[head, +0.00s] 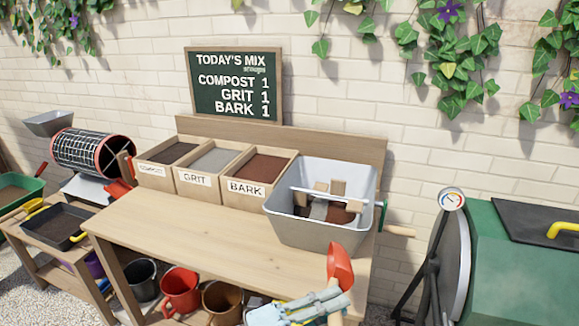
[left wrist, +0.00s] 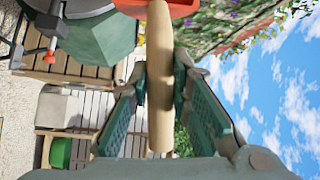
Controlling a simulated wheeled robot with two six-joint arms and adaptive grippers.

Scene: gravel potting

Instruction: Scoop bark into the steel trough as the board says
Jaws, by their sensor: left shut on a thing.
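The board (head: 235,86) reads compost 1, grit 1, bark 1. The bark bin (head: 258,170) holds reddish-brown bark, at the right end of the bin row. The steel trough (head: 310,233) stands right of it on the bench, with grey and brown material and wooden paddles inside. My left gripper (head: 318,304) is shut on the wooden handle of the red scoop (head: 340,266), in front of the bench's front right. The handle (left wrist: 160,85) runs between the fingers in the left wrist view. I cannot tell whether the scoop holds anything. My right gripper is out of view.
The compost bin (head: 152,176) and grit bin (head: 195,187) stand left of the bark bin. A shaft with a crank handle (head: 399,231) crosses the trough. The bench top (head: 200,235) is clear in front. A green drum (head: 510,265) stands at right; pots (head: 180,290) sit below.

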